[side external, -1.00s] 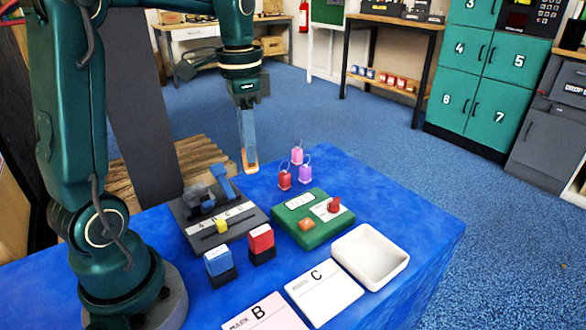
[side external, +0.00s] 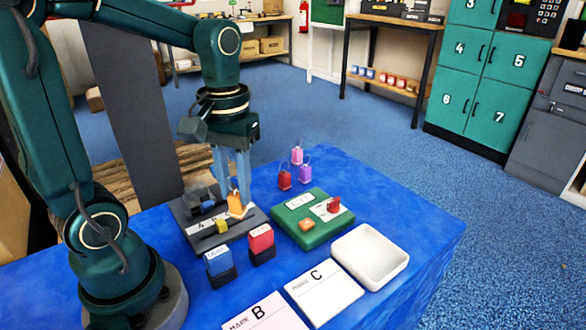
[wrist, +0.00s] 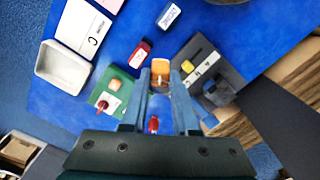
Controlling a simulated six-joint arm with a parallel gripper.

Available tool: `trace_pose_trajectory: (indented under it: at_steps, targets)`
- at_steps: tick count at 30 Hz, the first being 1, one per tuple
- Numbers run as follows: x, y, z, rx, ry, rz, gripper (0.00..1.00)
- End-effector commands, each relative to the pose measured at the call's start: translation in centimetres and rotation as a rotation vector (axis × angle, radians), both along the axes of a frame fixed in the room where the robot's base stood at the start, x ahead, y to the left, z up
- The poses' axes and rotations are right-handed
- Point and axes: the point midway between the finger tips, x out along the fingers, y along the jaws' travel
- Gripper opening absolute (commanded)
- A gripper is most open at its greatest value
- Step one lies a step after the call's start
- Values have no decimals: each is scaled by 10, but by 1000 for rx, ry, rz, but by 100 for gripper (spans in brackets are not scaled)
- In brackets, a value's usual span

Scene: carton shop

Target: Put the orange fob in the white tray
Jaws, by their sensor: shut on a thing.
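The orange fob (side external: 237,204) is between the fingertips of my gripper (side external: 236,190), which is shut on it. The fob hangs in front of the dark grey stand's right part in the side view; the gap beneath it is hard to judge. In the wrist view the orange fob (wrist: 160,70) shows between the two blue-grey fingers. The white tray (side external: 370,257) is empty and stands at the right front of the blue table, well apart from my gripper. The tray (wrist: 63,66) is at the left in the wrist view.
A green box (side external: 312,232) with a red knob stands between my gripper and the tray. A red stamp (side external: 261,241) and a blue stamp (side external: 218,262) stand in front. Red, purple and pink fobs stand behind the green box. Cards B and C lie near the tray.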

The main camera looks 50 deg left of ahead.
Motion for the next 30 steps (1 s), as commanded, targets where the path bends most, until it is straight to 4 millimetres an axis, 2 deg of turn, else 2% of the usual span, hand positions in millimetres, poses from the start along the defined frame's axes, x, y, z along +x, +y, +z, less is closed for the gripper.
trace_pose_trajectory:
  at_steps: [3,9,12,18,25,30]
  targets:
    - [-21,3,-9,0,2,115,0]
    - [-39,5,-15,0,4,190,0]
    - [-39,7,-20,1,-2,202,0]
    - [-39,7,-47,0,2,203,0]
    - [-39,7,-64,1,0,202,0]
    - [-39,7,-84,0,3,201,0]
